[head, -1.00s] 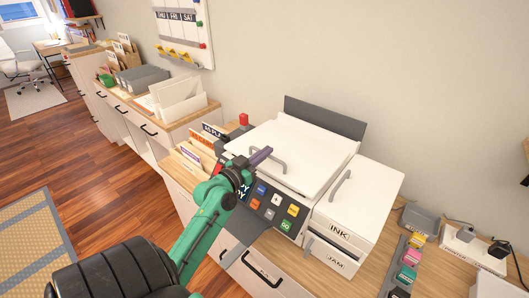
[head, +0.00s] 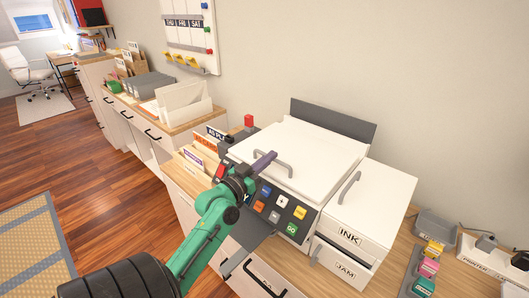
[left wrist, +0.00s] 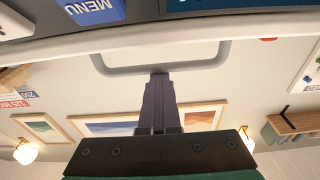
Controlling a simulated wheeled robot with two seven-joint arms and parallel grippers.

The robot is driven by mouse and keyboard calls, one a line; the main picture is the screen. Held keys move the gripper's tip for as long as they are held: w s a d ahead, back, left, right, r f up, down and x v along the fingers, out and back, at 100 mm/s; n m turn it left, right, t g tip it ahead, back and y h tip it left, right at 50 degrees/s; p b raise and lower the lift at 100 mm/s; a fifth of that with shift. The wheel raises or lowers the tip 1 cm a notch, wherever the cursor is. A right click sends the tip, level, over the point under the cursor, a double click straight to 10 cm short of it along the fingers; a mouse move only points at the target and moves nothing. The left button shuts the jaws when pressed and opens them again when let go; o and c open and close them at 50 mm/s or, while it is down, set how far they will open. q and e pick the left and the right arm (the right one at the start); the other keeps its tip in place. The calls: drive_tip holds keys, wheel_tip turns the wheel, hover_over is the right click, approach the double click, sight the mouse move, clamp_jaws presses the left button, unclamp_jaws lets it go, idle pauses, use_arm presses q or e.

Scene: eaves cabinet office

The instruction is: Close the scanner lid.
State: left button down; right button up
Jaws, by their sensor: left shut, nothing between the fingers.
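The scanner has a white lid (head: 318,148) with a grey bar handle (head: 284,171) near its front edge. The lid looks flat or nearly flat over the body in the head view; I cannot tell if a small gap is left under it. The button panel (head: 262,202) lies in front of it. My left gripper (head: 270,157) is shut and empty, its purple fingertips at the left part of the handle. In the left wrist view the shut fingers (left wrist: 158,82) point at the handle bar (left wrist: 160,68); contact is unclear. My right gripper is not in view.
A white INK and JAM unit (head: 365,220) stands right of the scanner. File holders (head: 205,148) stand to its left, close to my left arm. Coloured blocks (head: 428,266) and a grey tray (head: 435,228) lie on the wooden counter at right. A dark grey panel (head: 333,120) rises behind the lid.

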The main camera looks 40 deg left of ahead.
use_arm(q)
drive_tip(key=w+r+p, duration=0.1)
drive_tip(key=r, duration=0.1)
drive_tip(key=w+r+p, duration=0.1)
drive_tip(key=p, duration=0.1)
drive_tip(key=shift+r, duration=0.35)
drive_tip(key=s+f+b, duration=0.1)
drive_tip(key=s+b, duration=0.1)
drive_tip(key=shift+s+d+f, duration=0.1)
drive_tip(key=shift+s+f, duration=0.2)
drive_tip(key=shift+f, duration=0.1)
drive_tip(key=s+b, duration=0.2)
drive_tip(key=s, duration=0.5)
drive_tip(key=shift+r+b, duration=0.3)
drive_tip(key=shift+b, duration=0.1)
drive_tip(key=shift+s, duration=0.1)
